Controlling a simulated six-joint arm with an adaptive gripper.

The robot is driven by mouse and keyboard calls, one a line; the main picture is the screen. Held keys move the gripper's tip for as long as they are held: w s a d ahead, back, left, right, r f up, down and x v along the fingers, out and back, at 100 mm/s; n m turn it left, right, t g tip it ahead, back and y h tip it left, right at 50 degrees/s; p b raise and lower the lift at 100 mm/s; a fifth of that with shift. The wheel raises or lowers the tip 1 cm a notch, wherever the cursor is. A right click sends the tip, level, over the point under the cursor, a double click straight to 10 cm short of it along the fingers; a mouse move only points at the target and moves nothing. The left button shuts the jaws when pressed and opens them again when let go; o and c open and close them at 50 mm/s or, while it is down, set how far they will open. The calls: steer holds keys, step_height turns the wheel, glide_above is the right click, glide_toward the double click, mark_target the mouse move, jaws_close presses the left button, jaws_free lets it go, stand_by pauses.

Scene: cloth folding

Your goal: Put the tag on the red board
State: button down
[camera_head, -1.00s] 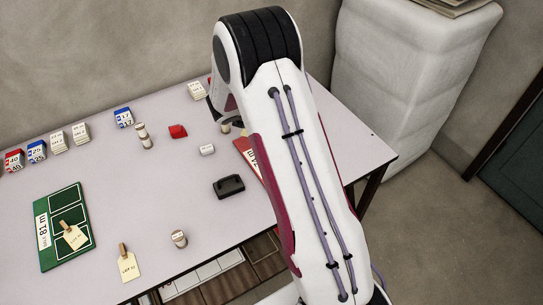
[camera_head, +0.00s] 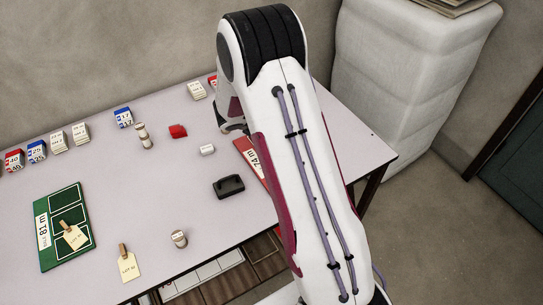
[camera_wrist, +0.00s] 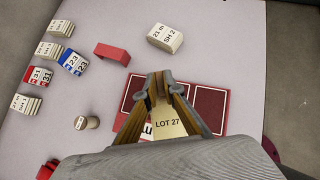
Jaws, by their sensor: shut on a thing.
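The cream tag marked LOT 27 (camera_wrist: 167,123) shows in the wrist view between the fingers of my gripper (camera_wrist: 166,84), which is shut on it. The red board (camera_wrist: 211,108), with darker red panels, lies on the table below my gripper. The tag covers part of the board in this view, and I cannot tell whether they touch. In the head view, only the left edge of the red board (camera_head: 251,157) with its white label shows beside my arm. My gripper's fingers and the held tag are hidden there behind my arm.
A green board (camera_head: 46,253) with a tag on it lies at the left of the table. Another tag (camera_head: 127,266) lies near the front edge. A black object (camera_head: 229,187), a red block (camera_wrist: 112,53) and several card stacks and small cylinders stand around.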

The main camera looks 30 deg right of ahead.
steer(key=shift+f, duration=0.1)
steer(key=shift+f, duration=3)
steer(key=shift+f, duration=1.9)
steer(key=shift+f, duration=0.1)
steer(key=c, duration=2.2)
jaws_free()
steer(key=shift+o, duration=0.2)
